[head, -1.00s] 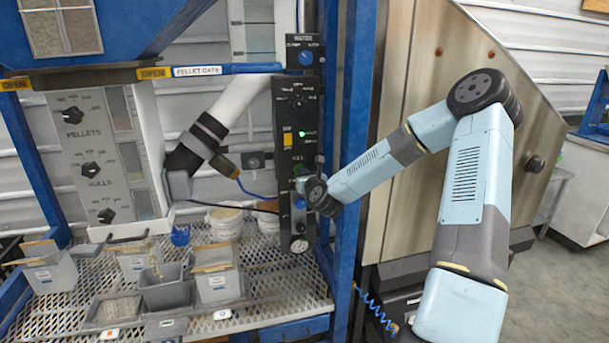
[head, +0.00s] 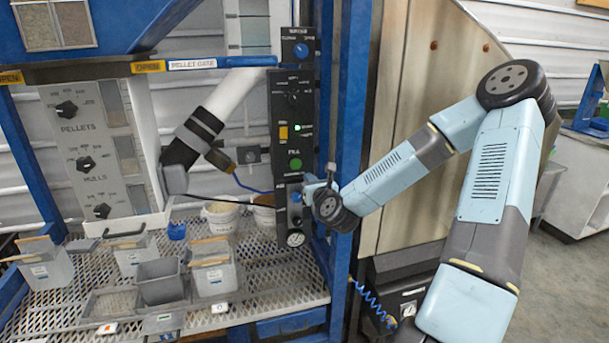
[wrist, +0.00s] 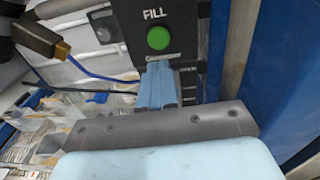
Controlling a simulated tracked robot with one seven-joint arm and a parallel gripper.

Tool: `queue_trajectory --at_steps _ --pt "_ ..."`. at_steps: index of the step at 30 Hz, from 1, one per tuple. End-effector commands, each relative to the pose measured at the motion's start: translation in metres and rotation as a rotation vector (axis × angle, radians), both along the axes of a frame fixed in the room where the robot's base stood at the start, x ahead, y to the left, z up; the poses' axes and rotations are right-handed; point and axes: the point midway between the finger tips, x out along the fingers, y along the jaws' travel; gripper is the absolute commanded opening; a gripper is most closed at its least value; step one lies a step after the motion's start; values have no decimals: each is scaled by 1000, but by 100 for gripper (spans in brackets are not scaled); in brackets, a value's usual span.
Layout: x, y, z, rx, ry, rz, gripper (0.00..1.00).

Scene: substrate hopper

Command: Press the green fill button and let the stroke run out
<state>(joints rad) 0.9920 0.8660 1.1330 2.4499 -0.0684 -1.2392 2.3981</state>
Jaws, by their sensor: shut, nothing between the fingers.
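The green fill button (head: 295,164) sits under the FILL label on the black control panel (head: 281,110), left of the blue post. It also shows in the wrist view (wrist: 158,38), uncovered and standing out from the panel face. My gripper (head: 310,188) is just below and to the right of it in the head view. In the wrist view my gripper (wrist: 157,72) has its light blue fingers closed together just below the button, apart from it. The fingers are shut and empty. A grey bin (head: 161,283) stands on the mesh shelf below the hopper.
The blue post (head: 348,120) stands close to my arm, right of the panel. Several grey bins and two white tubs (head: 222,216) rest on the mesh shelf (head: 262,283). A white pipe (head: 238,95) and hanging cables run left of the panel.

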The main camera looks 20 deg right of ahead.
Motion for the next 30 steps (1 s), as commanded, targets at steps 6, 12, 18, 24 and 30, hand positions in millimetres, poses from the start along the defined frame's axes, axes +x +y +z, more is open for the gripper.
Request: queue_trajectory --at_steps 6,12,18,24,30 --pt "-24 -2 0 0 1 0 0" --pt "-29 -3 1 0 1 -1 0" --pt "-29 -3 0 0 1 -1 0" --pt "-29 6 -4 -77 24 31 0" --pt "-35 32 -20 -398 108 164 0"
